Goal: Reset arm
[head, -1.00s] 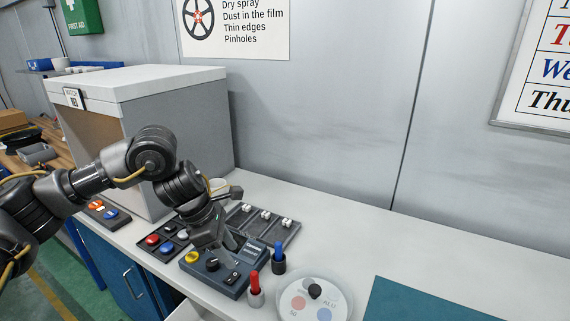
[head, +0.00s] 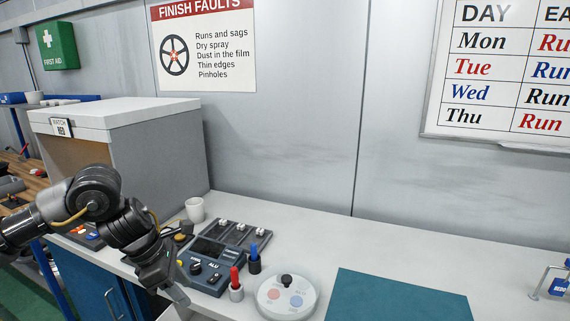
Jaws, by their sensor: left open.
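My left arm comes in from the left, dark and jointed, with a yellow cable along it. My left gripper (head: 176,292) points down at the front edge of the bench, just left of the dark control box (head: 206,284). It is open and I see nothing held in it. The arm hides part of the bench and the items behind it. My right gripper does not show.
A grey cabinet (head: 165,155) stands at the back left, with a white cup (head: 195,210) beside it. Bare bench lies behind the mat.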

